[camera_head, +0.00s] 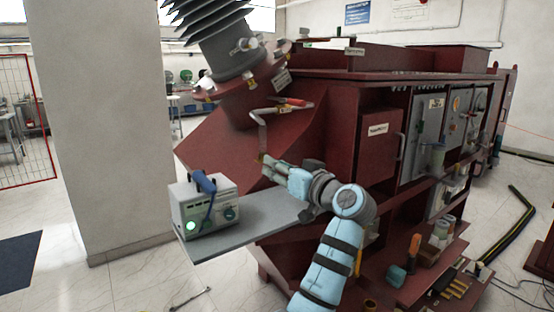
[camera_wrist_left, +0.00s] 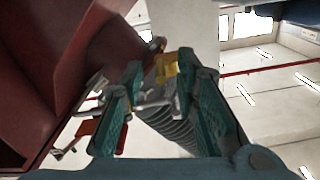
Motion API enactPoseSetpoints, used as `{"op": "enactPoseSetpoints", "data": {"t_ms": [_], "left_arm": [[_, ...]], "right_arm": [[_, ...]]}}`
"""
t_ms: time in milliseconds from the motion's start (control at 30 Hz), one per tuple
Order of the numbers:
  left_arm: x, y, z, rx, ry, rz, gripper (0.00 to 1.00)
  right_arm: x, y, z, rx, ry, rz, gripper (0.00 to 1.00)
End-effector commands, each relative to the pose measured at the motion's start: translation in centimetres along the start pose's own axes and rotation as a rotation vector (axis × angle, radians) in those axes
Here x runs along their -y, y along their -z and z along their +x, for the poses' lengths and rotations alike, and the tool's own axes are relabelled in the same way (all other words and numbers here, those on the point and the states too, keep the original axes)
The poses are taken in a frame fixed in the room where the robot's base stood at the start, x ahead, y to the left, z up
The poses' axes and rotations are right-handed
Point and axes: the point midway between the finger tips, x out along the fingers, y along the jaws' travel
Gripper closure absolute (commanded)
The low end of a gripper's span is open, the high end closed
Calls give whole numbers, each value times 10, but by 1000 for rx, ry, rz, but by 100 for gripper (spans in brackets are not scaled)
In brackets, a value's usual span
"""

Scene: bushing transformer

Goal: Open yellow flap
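A small yellow part (camera_wrist_left: 166,67), which looks like the yellow flap, shows in the left wrist view just beyond and between my fingertips. The right finger partly covers it, and I cannot tell whether they touch. In the head view only a tiny yellowish spot (camera_head: 260,158) shows at the fingertips, beside the dark red transformer body (camera_head: 345,110). My left gripper (camera_head: 268,164) is near the sloped red face, and its teal fingers (camera_wrist_left: 160,75) stand apart in the wrist view. My right gripper is not in view.
A grey shelf (camera_head: 250,222) carries a white device (camera_head: 222,210) with a green light and blue handle. A red-handled lever (camera_head: 292,102) is above my gripper. A ribbed grey bushing (camera_head: 222,45) rises above. Tools and containers stand on a red ledge (camera_head: 400,292) at lower right.

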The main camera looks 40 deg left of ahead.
Motion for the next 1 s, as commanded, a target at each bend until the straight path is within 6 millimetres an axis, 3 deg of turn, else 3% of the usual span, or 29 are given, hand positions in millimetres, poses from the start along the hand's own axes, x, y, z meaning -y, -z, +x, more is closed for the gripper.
{"op": "enactPoseSetpoints", "data": {"t_ms": [333,533,1000], "left_arm": [[0,0,9,0,-1,-1,72],[0,0,9,0,-1,-1,100],[3,-1,8,-7,-40,-2,100]], "right_arm": [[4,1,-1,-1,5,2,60],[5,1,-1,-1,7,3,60],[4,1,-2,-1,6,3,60]]}}
